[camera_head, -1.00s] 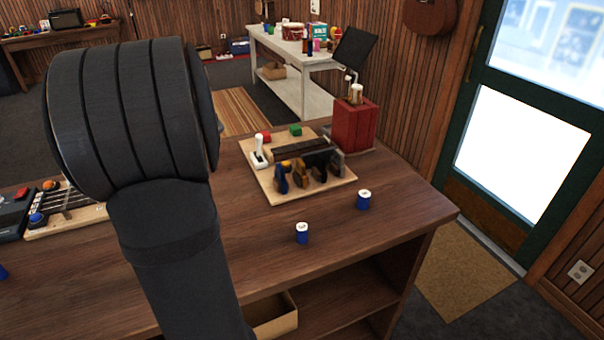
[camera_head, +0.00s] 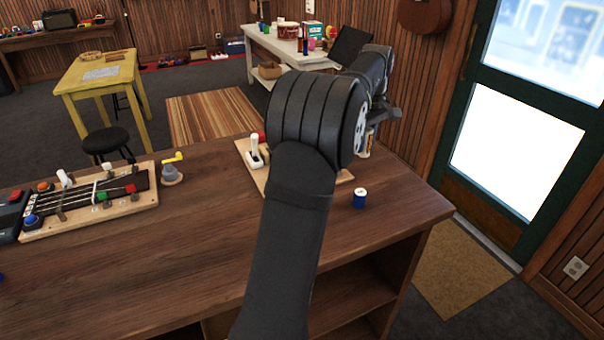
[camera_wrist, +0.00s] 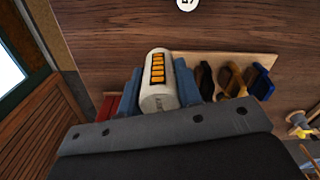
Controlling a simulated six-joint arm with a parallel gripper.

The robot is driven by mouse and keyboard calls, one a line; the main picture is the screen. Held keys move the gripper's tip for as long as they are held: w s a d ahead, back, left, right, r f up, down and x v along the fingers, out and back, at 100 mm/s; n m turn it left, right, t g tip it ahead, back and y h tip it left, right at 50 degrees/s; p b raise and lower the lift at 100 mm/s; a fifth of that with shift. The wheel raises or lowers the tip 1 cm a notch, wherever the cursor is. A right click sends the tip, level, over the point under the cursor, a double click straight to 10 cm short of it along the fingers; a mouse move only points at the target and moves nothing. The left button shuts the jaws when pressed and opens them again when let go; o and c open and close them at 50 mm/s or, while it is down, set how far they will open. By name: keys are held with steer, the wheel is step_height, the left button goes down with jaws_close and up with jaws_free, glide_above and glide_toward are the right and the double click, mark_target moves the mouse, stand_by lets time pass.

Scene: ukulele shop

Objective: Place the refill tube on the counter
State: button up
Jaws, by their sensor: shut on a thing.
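In the wrist view a cream-white tube (camera_wrist: 157,98) with an orange-striped dark label sits between the blue fingers of my gripper (camera_wrist: 158,88), which is shut on it. It is held in front of the wooden board and above the counter (camera_wrist: 115,35).
A blue pot with a white top (camera_head: 360,198) stands near the counter's right end. A tool board (camera_head: 246,160) is partly behind my arm; its clamps (camera_wrist: 233,82) show in the wrist view. A red block (camera_wrist: 108,104) is beside my gripper. A guitar neck board (camera_head: 90,205) lies left.

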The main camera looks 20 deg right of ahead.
steer(key=s+d+m, duration=0.1)
steer(key=s+d, duration=0.3)
steer(key=d, duration=0.2)
glide_above(354, 173)
step_height(354, 173, down, 8)
steer(key=shift+d+r, duration=0.1)
steer(key=shift+r, duration=0.15)
steer(key=shift+f, duration=2)
steer(key=shift+f, duration=0.1)
steer(key=o, duration=1)
steer(key=shift+c, duration=0.2)
